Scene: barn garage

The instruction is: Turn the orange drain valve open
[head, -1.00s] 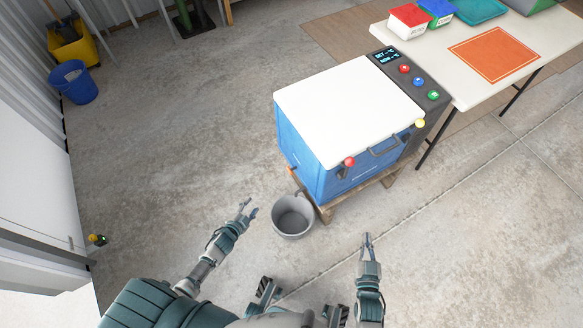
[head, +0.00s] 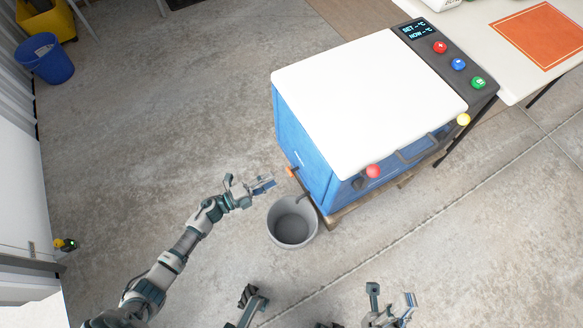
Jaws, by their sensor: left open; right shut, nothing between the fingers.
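The orange drain valve (head: 292,171) is a small orange piece low on the left side of the blue chest (head: 300,150), above the rim of a grey bucket (head: 292,222). My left gripper (head: 264,184) is open and empty, just left of the valve, with its fingers pointing toward it. A small gap shows between them in the picture. The valve's handle angle is too small to tell. My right gripper (head: 408,300) is shut and empty at the bottom of the view, away from the chest.
The chest has a white lid (head: 365,95), red and yellow knobs, and a dark control panel (head: 445,55) with coloured buttons. It stands on a wooden pallet (head: 345,212). A table (head: 490,25) is at the upper right. The floor to the left is clear up to a blue bucket (head: 45,60).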

